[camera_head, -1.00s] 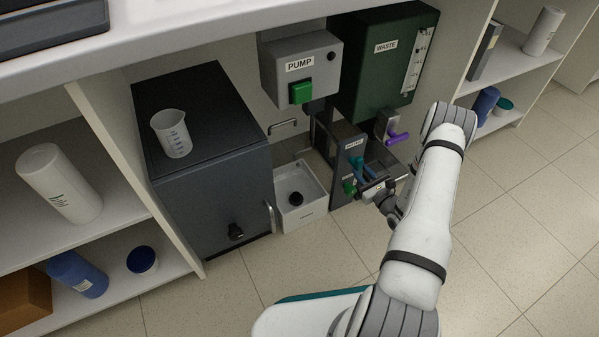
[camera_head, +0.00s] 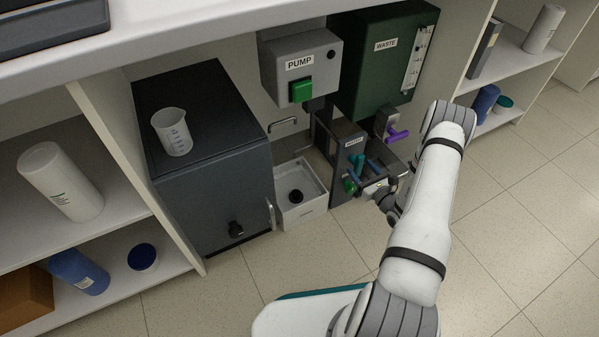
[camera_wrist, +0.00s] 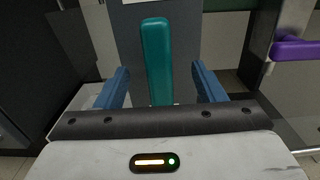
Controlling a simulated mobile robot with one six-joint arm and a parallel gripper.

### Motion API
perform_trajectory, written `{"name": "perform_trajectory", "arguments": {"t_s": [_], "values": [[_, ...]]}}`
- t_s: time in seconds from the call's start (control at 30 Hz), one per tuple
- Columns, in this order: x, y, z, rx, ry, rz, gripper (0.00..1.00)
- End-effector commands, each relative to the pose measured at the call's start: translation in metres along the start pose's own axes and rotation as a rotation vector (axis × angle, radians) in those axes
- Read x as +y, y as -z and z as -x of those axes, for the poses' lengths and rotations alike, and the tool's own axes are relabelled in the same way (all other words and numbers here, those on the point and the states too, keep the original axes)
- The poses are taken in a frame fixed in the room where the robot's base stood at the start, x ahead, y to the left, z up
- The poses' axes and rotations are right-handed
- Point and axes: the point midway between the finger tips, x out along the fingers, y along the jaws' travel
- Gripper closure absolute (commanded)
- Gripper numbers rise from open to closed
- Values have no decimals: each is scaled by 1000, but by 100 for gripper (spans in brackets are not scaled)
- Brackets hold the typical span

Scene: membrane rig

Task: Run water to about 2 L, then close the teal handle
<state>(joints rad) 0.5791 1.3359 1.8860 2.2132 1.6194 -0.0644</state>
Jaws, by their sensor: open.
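The teal handle (camera_wrist: 157,60) stands upright in the wrist view, between the two blue fingers of my gripper (camera_wrist: 160,88). The gripper is open, with a gap on each side of the handle. In the head view my gripper (camera_head: 372,172) is at the grey water panel (camera_head: 349,139), and the teal handle (camera_head: 355,163) shows small beside it. A green part (camera_head: 349,186) sits low on the same panel. I cannot read any water level in these views.
A purple handle (camera_head: 397,134) sits to the right, under the green waste tank (camera_head: 374,62). The grey pump box (camera_head: 301,68) with a green button hangs above left. A white basin (camera_head: 299,196) and a dark cabinet (camera_head: 205,150) with a beaker (camera_head: 172,133) stand left.

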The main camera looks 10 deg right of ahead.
Motion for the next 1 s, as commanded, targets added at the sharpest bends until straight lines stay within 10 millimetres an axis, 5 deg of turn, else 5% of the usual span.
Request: {"name": "perform_trajectory", "arguments": {"t_s": [0.33, 1.0], "values": [[0, 0, 6, 1, 0, -1, 35], [0, 0, 72, 2, 2, -1, 35]]}}
